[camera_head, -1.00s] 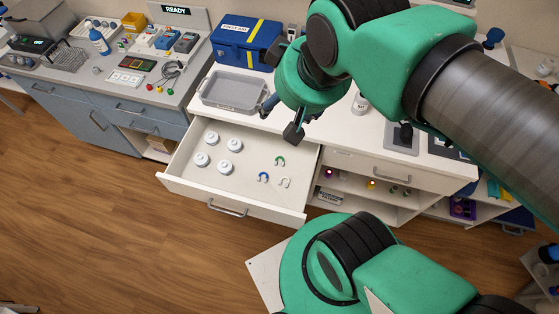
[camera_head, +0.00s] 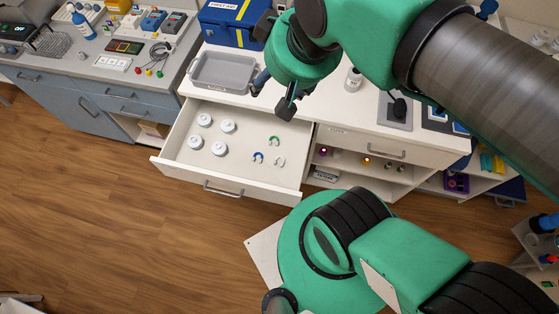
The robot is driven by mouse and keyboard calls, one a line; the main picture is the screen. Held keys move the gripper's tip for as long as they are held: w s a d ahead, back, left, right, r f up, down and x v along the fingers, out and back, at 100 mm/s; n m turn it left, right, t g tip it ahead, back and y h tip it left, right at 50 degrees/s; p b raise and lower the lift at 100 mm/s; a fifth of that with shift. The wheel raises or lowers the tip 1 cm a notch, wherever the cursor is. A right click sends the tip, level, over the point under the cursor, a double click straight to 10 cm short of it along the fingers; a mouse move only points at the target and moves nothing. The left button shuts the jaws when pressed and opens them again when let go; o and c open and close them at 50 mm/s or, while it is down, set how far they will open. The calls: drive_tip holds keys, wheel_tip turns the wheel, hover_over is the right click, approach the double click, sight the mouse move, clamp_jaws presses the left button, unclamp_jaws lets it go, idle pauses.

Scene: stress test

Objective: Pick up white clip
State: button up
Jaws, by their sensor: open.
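The white clip (camera_head: 279,161) is a small horseshoe shape lying on the floor of the open white drawer (camera_head: 190,177), toward its right side. A blue clip (camera_head: 258,157) lies just left of it and a green clip (camera_head: 274,141) lies behind it. My gripper (camera_head: 271,97) is open and empty, with dark fingers, above the back right part of the drawer. It is apart from the clips, which all show clearly.
Several white round pieces (camera_head: 228,127) lie in the drawer's left half. A grey tray (camera_head: 224,72) and a blue first aid box (camera_head: 232,23) stand on the counter behind. Open shelves (camera_head: 375,172) are right of the drawer. Wooden floor lies in front.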

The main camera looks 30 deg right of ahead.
drive_tip(key=w+d+f+n+g, duration=0.2)
drive_tip(key=w+f, duration=0.5)
drive_tip(key=f, duration=0.2)
drive_tip(key=n+g+p, duration=0.1)
drive_tip(key=n+g, duration=0.3)
drive_tip(key=n, duration=0.1)
hover_over(281, 161)
wheel_tip(281, 161, down, 33)
drive_tip(key=shift+r, duration=0.2)
drive_tip(key=shift+w, duration=0.1)
wheel_tip(281, 161, down, 9)
drive_tip(key=shift+r+b, duration=0.2)
drive_tip(key=shift+b, duration=0.7)
